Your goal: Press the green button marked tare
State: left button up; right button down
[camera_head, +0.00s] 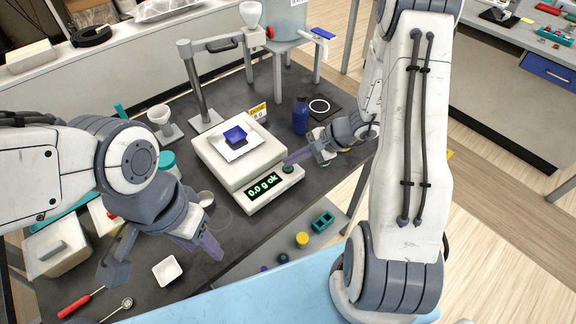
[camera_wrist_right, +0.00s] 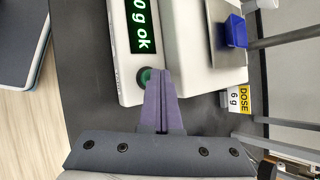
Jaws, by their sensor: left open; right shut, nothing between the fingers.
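The white balance (camera_head: 228,160) stands on the dark bench, its display (camera_head: 264,186) lit with "0.0 g ok". The round green button (camera_head: 288,169) is on its front panel, beside the display; I cannot read a mark on it. The button also shows in the right wrist view (camera_wrist_right: 144,76), partly covered by my fingers. My right gripper (camera_head: 286,162) is shut and empty, its fingertips at the button's edge; whether they touch it I cannot tell. It also shows in the right wrist view (camera_wrist_right: 158,74). My left gripper (camera_head: 162,268) is open and empty over the bench's left part.
A "DOSE 6 g" card (camera_wrist_right: 238,100) stands behind. A blue bottle (camera_head: 301,116) stands near my right gripper.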

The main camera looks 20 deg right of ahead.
aim_at(292, 169)
jog(key=shift+r, duration=0.65)
jog(key=shift+p, duration=0.3)
notch_tip(292, 169, up, 5)
jog(key=p, duration=0.3)
